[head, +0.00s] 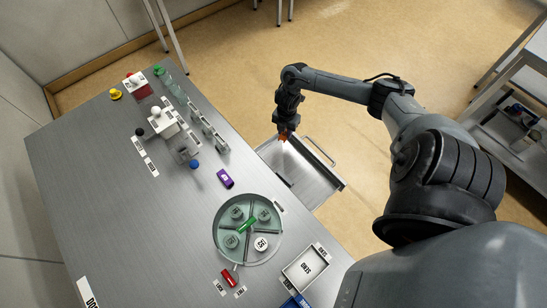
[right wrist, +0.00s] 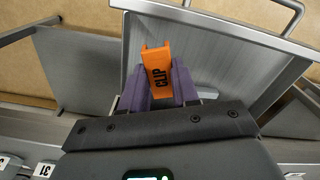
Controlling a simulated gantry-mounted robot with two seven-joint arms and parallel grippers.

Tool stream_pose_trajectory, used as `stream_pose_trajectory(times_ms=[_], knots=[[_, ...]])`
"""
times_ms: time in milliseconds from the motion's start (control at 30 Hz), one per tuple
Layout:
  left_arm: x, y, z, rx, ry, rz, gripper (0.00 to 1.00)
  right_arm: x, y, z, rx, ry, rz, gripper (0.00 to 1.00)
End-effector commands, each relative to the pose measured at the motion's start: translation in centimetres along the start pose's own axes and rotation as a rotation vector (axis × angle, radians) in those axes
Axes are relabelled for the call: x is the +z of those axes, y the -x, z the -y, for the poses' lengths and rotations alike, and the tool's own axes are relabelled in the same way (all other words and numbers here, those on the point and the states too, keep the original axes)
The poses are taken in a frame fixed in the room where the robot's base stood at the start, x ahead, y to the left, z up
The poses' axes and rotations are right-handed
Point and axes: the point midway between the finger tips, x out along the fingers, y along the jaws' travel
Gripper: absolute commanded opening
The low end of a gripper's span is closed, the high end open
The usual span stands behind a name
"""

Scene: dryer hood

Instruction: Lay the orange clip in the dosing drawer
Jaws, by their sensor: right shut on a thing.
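The orange clip (head: 283,136) is in my right gripper (head: 286,130), which is shut on it. In the right wrist view the clip (right wrist: 157,68), with its lettering facing up, stands out between the purple fingers (right wrist: 158,98). The dosing drawer (head: 310,184) is pulled out from the table's right side, an open metal tray with a bar handle. My right gripper is at its far left part, over the tray. The drawer (right wrist: 225,55) also shows behind the clip in the right wrist view; the clip's height above its floor is unclear. My left gripper is out of view.
The steel table (head: 110,210) holds a round green divided dish (head: 218,237), a purple block (head: 225,179), a red block (head: 229,277) and a white labelled tray (head: 305,268). Several vials stand at the far edge. A shelf unit (head: 515,120) stands at the right.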

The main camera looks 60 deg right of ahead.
Motion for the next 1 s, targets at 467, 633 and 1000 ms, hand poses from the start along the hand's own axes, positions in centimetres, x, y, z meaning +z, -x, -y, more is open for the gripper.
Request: stream_pose_trajectory(times_ms=[467, 633, 1000], knots=[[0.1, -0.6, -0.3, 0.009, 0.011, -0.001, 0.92, -8.0, -5.1, -3.4, 0.001, 0.000, -0.003, 0.02], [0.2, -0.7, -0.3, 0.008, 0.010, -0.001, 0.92, -8.8, -5.7, -3.7, 0.000, 0.000, -0.001, 0.02], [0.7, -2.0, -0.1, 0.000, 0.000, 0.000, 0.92, -8.8, -9.4, -3.6, -0.001, -0.002, -0.001, 0.02]])
